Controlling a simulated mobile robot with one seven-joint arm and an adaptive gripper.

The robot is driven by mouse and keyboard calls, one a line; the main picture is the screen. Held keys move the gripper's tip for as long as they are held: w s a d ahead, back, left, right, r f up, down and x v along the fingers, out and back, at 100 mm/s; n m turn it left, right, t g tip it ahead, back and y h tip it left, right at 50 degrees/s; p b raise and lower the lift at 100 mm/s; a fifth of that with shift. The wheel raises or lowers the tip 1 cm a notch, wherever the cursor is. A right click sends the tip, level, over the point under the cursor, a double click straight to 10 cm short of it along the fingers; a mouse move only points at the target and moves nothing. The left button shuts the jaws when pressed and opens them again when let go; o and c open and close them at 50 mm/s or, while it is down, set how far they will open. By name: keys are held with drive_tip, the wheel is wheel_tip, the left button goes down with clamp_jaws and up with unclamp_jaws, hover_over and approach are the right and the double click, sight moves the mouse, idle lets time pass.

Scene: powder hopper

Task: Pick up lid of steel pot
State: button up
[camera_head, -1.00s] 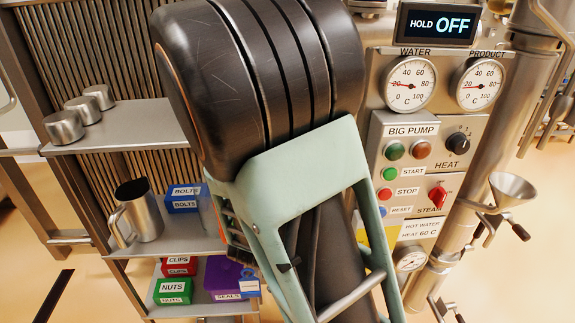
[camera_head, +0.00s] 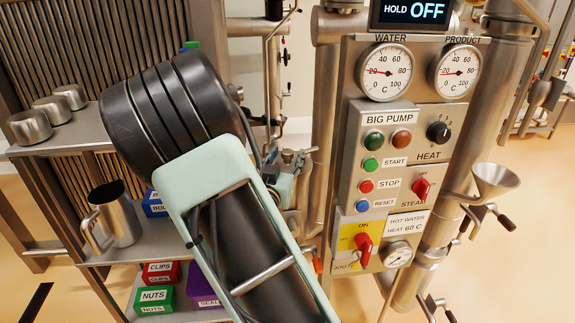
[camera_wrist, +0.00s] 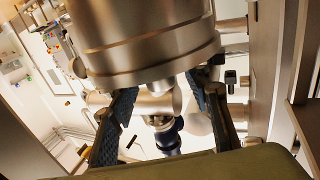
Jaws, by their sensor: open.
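My gripper (camera_wrist: 162,90) shows in the wrist view with its two dark, textured fingers apart. A large steel cylinder (camera_wrist: 145,40) with a rimmed edge fills the top of that view, just beyond the fingertips. It may be the steel pot, but I cannot tell whether its lid shows. A rounded steel part (camera_wrist: 155,105) shows between the fingers, and nothing is clearly gripped. In the head view my arm crosses the middle, and no lidded pot can be made out there.
A steel mug (camera_head: 113,218) stands on the middle shelf, with small steel cups (camera_head: 31,127) on the shelf above. Labelled bins, such as the green nuts bin (camera_head: 154,299), sit lower. The control panel (camera_head: 385,180) and a steel funnel (camera_head: 495,180) are at right.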

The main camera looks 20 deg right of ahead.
drive_tip(key=shift+w+d, duration=0.45)
drive_tip(key=shift+w, duration=0.1)
drive_tip(key=shift+c, duration=0.6)
drive_tip(key=shift+r, duration=0.1)
clamp_jaws()
